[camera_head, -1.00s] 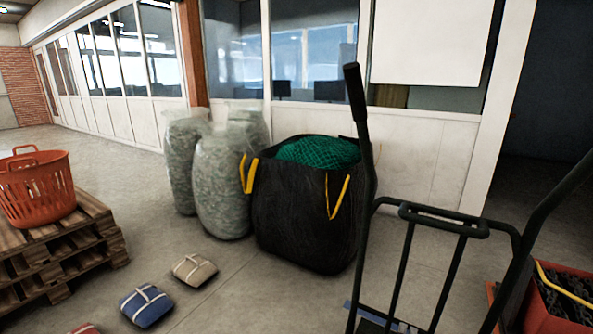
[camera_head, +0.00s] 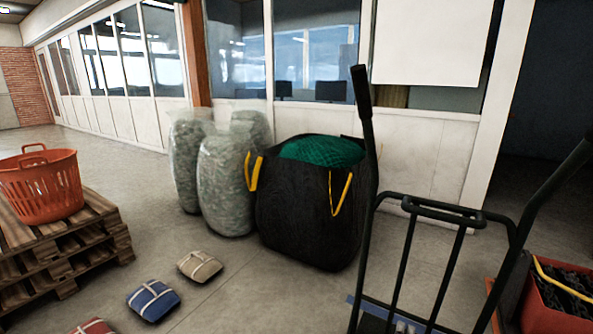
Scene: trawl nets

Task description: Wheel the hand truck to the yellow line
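The hand truck (camera_head: 440,210) stands close in front of me at the right, a dark metal frame with two raised handles. Its left handle (camera_head: 363,95) has a black grip; its right handle runs out of the right edge. Part of its base and a blue strip (camera_head: 352,300) show at the bottom edge. The yellow line is not in view. Neither of my grippers shows, so I cannot see whether they touch the handles.
A black bag (camera_head: 300,215) with green net stands beyond the truck, beside several filled clear sacks (camera_head: 225,190). A pallet (camera_head: 105,240) carries an orange basket (camera_head: 45,188) at left. Small wrapped bundles (camera_head: 153,300) lie on the floor. A red crate (camera_head: 560,315) is at lower right.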

